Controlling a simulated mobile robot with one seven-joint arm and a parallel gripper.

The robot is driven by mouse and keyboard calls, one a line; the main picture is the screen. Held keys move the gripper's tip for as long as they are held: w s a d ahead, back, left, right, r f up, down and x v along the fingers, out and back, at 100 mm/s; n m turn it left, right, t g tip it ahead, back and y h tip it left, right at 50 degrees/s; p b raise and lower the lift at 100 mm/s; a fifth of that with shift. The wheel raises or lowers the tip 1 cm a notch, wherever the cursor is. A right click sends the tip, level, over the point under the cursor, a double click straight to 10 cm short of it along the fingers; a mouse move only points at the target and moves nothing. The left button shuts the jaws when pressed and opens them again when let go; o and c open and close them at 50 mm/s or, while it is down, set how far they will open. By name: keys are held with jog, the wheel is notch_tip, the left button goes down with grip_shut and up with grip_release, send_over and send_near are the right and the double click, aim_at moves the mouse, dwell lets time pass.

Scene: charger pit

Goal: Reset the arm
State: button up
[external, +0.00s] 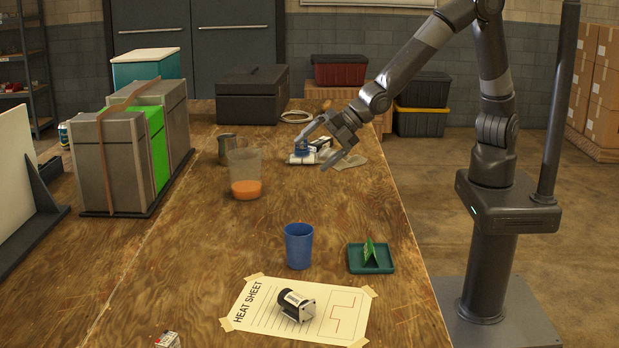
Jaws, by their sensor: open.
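My gripper (326,147) is at the end of my arm, which reaches in from the right over the far part of the wooden table. Its two fingers are spread apart, and nothing shows held between them. A small blue and white thing (302,152) is close behind the fingers; I cannot tell whether they touch it. A small black and white thing (320,143) is also beside the gripper, partly hidden by it.
A black motor (295,304) lies on the heat sheet (255,317). Tall grey blocks (105,165) stand left.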

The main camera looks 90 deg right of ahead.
jog(key=s+d+r+m+g+h, duration=0.1)
jog(key=s+d+r+m+g, duration=0.1)
jog(key=s+d+r+m, duration=0.95)
jog(key=s+d+r+m+g, duration=0.1)
jog(key=s+d+m, duration=0.3)
jog(key=s, duration=0.6)
jog(key=s+d+r+m+g+h, duration=0.1)
jog(key=s+d+m, duration=0.3)
jog(key=s, duration=0.7)
jog(key=shift+d+m, duration=0.2)
jog(key=shift+m, duration=1.05)
jog(key=shift+s, duration=0.1)
